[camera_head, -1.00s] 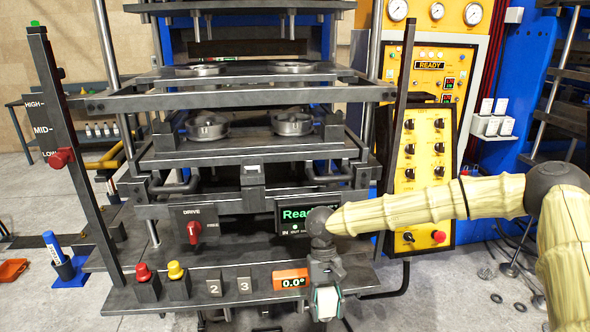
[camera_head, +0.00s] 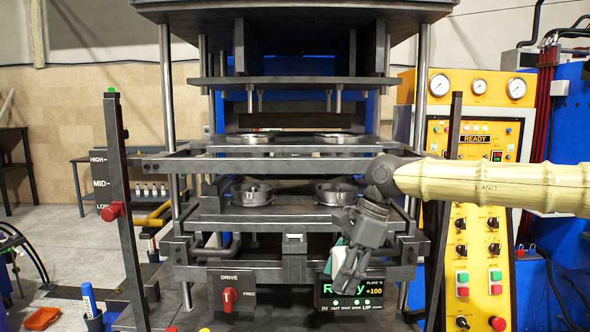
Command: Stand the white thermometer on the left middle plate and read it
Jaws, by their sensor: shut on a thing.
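My gripper (camera_head: 348,278) hangs in front of the right side of the press, pointing down, before the green display. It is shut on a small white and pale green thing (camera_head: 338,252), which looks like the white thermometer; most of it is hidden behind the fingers. The press has stacked dark plates. Two round metal moulds, a left one (camera_head: 252,193) and a right one (camera_head: 336,192), sit on the lower plate (camera_head: 290,215), above and behind my gripper. The plate above (camera_head: 270,149) carries two flat round pieces. The thermometer's reading cannot be seen.
A red drive lever (camera_head: 228,297) is at lower left. A post with a red knob (camera_head: 112,212) stands left, beside HIGH, MID and LOW marks. The yellow control panel (camera_head: 480,250) is right.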

